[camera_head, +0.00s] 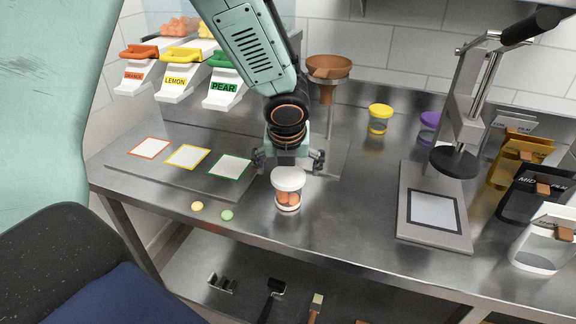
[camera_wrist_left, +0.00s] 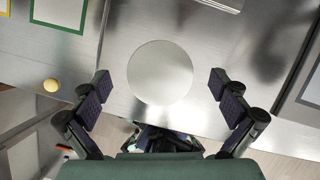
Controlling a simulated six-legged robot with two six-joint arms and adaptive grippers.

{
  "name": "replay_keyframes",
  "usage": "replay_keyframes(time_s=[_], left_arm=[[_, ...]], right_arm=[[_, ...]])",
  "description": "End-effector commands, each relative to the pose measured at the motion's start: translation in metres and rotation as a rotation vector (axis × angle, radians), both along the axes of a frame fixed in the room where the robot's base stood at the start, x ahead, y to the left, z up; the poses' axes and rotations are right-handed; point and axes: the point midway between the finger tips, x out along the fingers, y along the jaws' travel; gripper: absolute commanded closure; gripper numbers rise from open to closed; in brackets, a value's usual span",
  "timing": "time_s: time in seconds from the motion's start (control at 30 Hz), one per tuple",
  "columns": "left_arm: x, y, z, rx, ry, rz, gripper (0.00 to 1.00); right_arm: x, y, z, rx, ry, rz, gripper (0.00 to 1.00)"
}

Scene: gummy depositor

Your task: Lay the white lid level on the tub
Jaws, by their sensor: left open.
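The clear tub (camera_head: 288,200) stands on the steel bench near its front edge, with orange gummies inside. The white lid (camera_head: 288,178) is on top of the tub and looks about level; whether it is fully seated I cannot tell. In the left wrist view the lid (camera_wrist_left: 160,72) is a plain white disc that hides the tub below. My left gripper (camera_head: 289,163) is open, pointing down just above the lid. In the left wrist view its fingers (camera_wrist_left: 160,85) are spread on both sides of the disc, apart from it. My right gripper is not in view.
A yellow gummy (camera_head: 197,206) and a green gummy (camera_head: 227,215) lie left of the tub. A yellow-lidded tub (camera_head: 380,119) stands behind. A lever press (camera_head: 455,160) stands at right, beside several hanging-tag holders. Bare bench lies between tub and press.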

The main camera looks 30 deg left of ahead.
Motion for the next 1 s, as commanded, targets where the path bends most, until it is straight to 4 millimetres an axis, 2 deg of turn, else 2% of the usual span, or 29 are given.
replay_keyframes(time_s=[0.17,0.73,1.0], left_arm=[[-0.003,-0.002,0.012,0.001,-0.003,0.0,0.02],[-0.033,-0.02,0.096,0.002,-0.003,0.0,0.02],[-0.04,-0.024,0.111,0.001,0.0,0.0,0.02]], right_arm=[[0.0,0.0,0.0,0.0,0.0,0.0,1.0],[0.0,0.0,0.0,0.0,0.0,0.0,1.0],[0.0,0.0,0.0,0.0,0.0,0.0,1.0]])
